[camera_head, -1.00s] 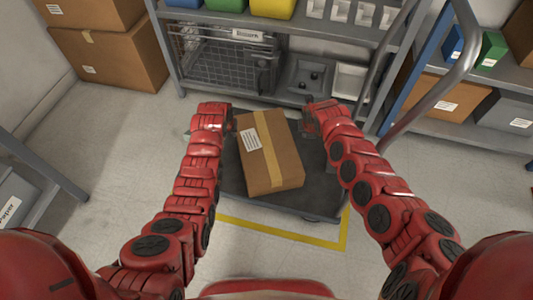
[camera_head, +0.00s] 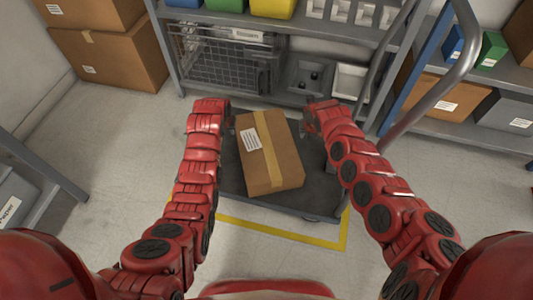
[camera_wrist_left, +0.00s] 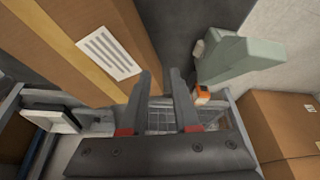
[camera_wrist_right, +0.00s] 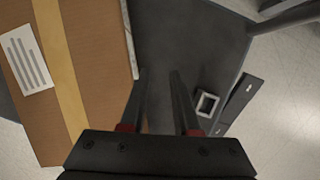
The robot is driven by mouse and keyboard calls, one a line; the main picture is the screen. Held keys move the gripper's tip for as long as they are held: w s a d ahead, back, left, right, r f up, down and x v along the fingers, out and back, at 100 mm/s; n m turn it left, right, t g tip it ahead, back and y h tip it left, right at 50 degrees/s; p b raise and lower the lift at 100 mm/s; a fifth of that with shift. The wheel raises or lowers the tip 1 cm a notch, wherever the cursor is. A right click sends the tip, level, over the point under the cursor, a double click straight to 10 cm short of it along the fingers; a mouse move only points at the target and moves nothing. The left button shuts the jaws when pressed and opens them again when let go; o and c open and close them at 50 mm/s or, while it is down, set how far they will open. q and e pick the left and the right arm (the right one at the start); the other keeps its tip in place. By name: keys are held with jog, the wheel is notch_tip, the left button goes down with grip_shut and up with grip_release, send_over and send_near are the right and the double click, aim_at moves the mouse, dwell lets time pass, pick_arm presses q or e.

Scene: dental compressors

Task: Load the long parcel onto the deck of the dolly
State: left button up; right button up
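The long parcel (camera_head: 275,165) is a brown box with a tan tape strip and a white label. It lies on the dark deck of the dolly (camera_head: 238,185), turned slightly askew. It also shows in the left wrist view (camera_wrist_left: 75,40) and the right wrist view (camera_wrist_right: 95,60). My left gripper (camera_wrist_left: 160,85) is open and empty, beside the parcel's left side. My right gripper (camera_wrist_right: 160,85) is open and empty, above the deck to the right of the parcel. In the head view both gripper tips are mostly hidden by my arms.
The dolly's grey handle (camera_head: 435,90) rises at the right. A shelf rack (camera_head: 345,35) with a wire crate (camera_head: 225,65) stands behind. Cardboard boxes (camera_head: 110,65) are at the back left. Yellow tape (camera_head: 285,234) marks the floor in front; floor to the left is clear.

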pick_arm(q)
jog(key=v, duration=0.9)
pick_arm(e)
jog(key=v, duration=1.2)
pick_arm(q)
jog(key=shift+s, duration=0.1)
jog(key=shift+r, duration=0.1)
